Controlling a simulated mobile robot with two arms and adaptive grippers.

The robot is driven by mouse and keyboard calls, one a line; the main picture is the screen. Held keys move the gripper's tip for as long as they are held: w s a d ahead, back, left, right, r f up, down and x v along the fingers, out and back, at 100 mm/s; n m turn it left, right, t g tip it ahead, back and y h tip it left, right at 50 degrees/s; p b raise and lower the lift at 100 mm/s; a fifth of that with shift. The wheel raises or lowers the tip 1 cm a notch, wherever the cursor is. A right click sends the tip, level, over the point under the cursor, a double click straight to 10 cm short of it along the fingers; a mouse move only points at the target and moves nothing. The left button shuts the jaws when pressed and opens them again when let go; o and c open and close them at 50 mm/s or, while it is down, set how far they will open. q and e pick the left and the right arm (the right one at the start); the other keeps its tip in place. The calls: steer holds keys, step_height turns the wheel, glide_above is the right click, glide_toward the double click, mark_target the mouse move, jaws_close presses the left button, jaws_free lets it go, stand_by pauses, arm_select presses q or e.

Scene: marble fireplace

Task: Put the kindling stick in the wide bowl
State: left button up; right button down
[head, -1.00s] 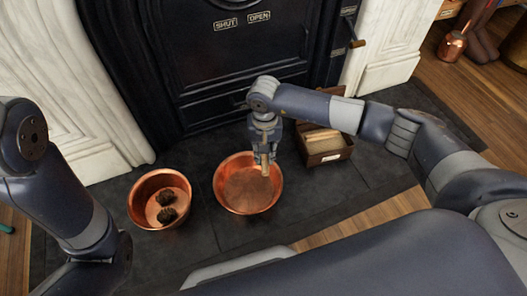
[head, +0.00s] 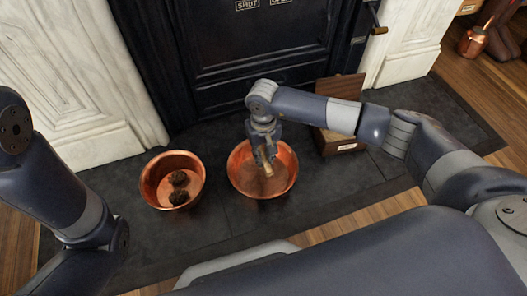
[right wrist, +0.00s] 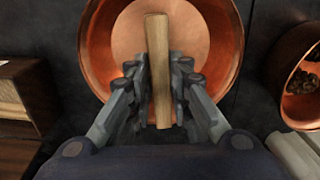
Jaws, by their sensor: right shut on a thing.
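The wide bowl (head: 285,172) is copper and stands on the dark hearth in front of the black stove. My right gripper (head: 265,155) is above it, pointing down. It is shut on the kindling stick (head: 267,169), a pale wooden piece whose lower end shows against the bowl's inside. In the right wrist view the stick (right wrist: 158,55) lies between the two fingers (right wrist: 158,80), with the bowl (right wrist: 222,45) behind it. I cannot tell whether the stick touches the bowl. My left arm shows at the left, but its gripper is out of frame.
A deeper copper bowl (head: 154,192) with two dark pinecones (head: 179,187) stands to the left, apart from the wide bowl. A wooden box (head: 341,139) with a raised lid stands to the right, partly hidden by my right arm. Bare hearth lies in front of the bowls.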

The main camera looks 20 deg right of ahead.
steer(key=b, duration=0.4)
glide_above(263, 176)
step_height(263, 176, down, 6)
steer(key=shift+s+r, duration=0.1)
steer(key=shift+r, duration=0.05)
steer(key=shift+p, duration=0.3)
steer(key=c, duration=1.4)
jaws_free()
steer(key=shift+r, duration=0.15)
step_height(263, 176, up, 7)
steer(key=p, duration=0.5)
